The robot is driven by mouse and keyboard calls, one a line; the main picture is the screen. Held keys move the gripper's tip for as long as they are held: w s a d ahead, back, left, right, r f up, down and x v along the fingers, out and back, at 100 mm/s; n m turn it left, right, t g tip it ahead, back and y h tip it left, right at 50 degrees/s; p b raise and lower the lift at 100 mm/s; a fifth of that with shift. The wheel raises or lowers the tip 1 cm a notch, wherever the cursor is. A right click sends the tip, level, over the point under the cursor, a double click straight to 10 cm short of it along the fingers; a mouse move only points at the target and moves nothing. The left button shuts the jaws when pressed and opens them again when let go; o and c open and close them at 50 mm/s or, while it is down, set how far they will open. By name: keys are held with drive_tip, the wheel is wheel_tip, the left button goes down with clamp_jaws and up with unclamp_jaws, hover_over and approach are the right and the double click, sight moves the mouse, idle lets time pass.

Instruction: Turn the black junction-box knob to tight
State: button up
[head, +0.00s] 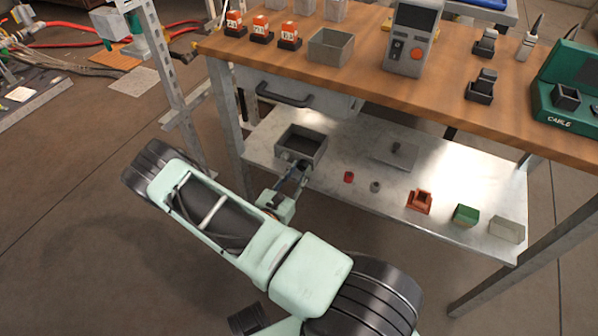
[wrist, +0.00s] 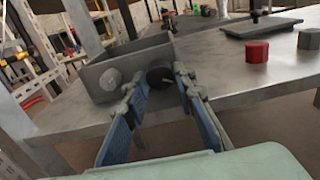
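The open grey junction box (head: 302,144) stands at the left end of the metal lower shelf. Its near wall shows in the wrist view (wrist: 130,84), with a grey round fitting (wrist: 109,79) on the left and the black knob (wrist: 160,77) on the right. My gripper (wrist: 164,82) is open, its two fingers reaching to either side of the black knob. I cannot tell whether the pads touch it. In the head view my gripper (head: 293,172) is in front of the box and the knob is hidden. Any mark for tight is not readable.
On the lower shelf (head: 340,190), right of the box, are a small red part (head: 349,177), a grey nut (head: 375,187), a flat lid (head: 395,154), and orange, green and grey blocks. The wooden bench top (head: 360,85) overhangs the shelf. A table leg (head: 226,125) stands left.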

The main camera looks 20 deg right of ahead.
drive_tip(key=c, duration=0.5)
drive_tip(key=shift+m+p, duration=0.4)
drive_tip(key=shift+m, duration=1.2)
drive_tip(key=shift+c, duration=0.2)
drive_tip(key=o, duration=1.1)
drive_tip(key=shift+o, duration=0.2)
drive_tip(key=shift+a, duration=0.1)
drive_tip(key=v, duration=1.2)
